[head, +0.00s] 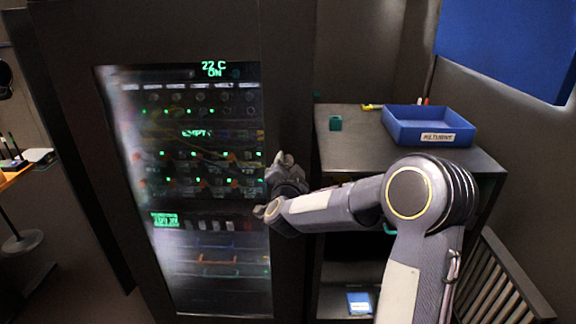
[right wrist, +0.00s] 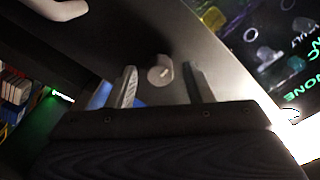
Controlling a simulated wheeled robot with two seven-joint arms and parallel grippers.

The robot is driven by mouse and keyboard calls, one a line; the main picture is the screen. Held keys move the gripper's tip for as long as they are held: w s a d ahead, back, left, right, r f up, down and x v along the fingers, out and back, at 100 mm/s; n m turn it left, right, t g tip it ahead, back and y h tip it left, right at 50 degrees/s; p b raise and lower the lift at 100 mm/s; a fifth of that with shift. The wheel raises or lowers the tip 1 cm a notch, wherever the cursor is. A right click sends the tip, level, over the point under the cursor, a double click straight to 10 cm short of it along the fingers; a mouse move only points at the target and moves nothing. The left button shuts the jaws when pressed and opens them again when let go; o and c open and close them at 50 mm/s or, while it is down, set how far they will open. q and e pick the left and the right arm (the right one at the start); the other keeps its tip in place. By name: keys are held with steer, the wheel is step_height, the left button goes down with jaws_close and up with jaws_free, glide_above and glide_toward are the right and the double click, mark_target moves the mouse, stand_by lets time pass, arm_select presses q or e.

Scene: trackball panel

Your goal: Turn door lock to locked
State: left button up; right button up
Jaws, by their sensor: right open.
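A tall dark cabinet (head: 292,90) with a glass door (head: 190,250) stands in front of me in the head view. In the right wrist view, a small round grey lock knob (right wrist: 160,74) sits on the dark door frame. My right gripper (head: 284,160) is at the right edge of the glass door, and its arm hides the knob in the head view. In the right wrist view its two fingers are open, one on each side of the knob, with visible gaps. Whether the lock is locked cannot be told. My left gripper is not in view.
A dark shelf unit (head: 352,150) stands right of the cabinet, with a blue RETURNS tray (head: 430,138) and a small green block (head: 336,123) on top. A slatted rack (head: 500,285) is at the lower right. An orange-edged table (head: 12,176) is far left.

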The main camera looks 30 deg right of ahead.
steer(key=shift+c, duration=0.5)
steer(key=c, duration=0.9)
steer(key=shift+n, duration=0.4)
steer(key=n, duration=0.3)
steer(key=shift+r+n+p, duration=0.1)
steer(key=shift+n+p, duration=0.2)
steer(key=shift+p, duration=0.1)
steer(key=n+p, duration=0.1)
steer(key=n, duration=0.3)
steer(key=shift+n, duration=0.3)
steer(key=n+p, duration=0.2)
steer(key=n, duration=0.3)
steer(key=shift+p, duration=0.4)
steer(key=shift+n+p, duration=0.8)
steer(key=shift+n, duration=1.2)
